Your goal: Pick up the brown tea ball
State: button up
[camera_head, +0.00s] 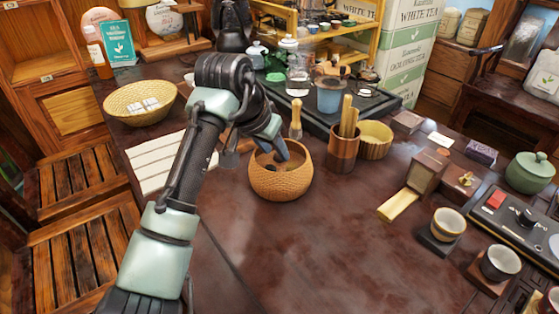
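A round orange-brown woven bowl (280,186) stands near the middle of the table. My arm reaches over it from the left, and my gripper (281,151) points down into its opening. The fingertips are low inside the bowl, so I cannot tell if they are open or shut. Dark brown shapes show inside the bowl beside the fingers, but they are too small and shaded for me to tell whether one is the brown tea ball. I see no clear tea ball elsewhere.
A brown cup of wooden tools (342,158) stands close to the bowl's right. A wooden-handled brush (296,120) is behind it. A wide yellow basket (139,112) and a pale slatted mat (165,163) lie left. Small cups (447,223) stand right. The front table (300,255) is clear.

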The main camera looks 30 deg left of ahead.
jog(key=shift+x, duration=0.95)
jog(key=shift+c, duration=0.2)
grip_shut()
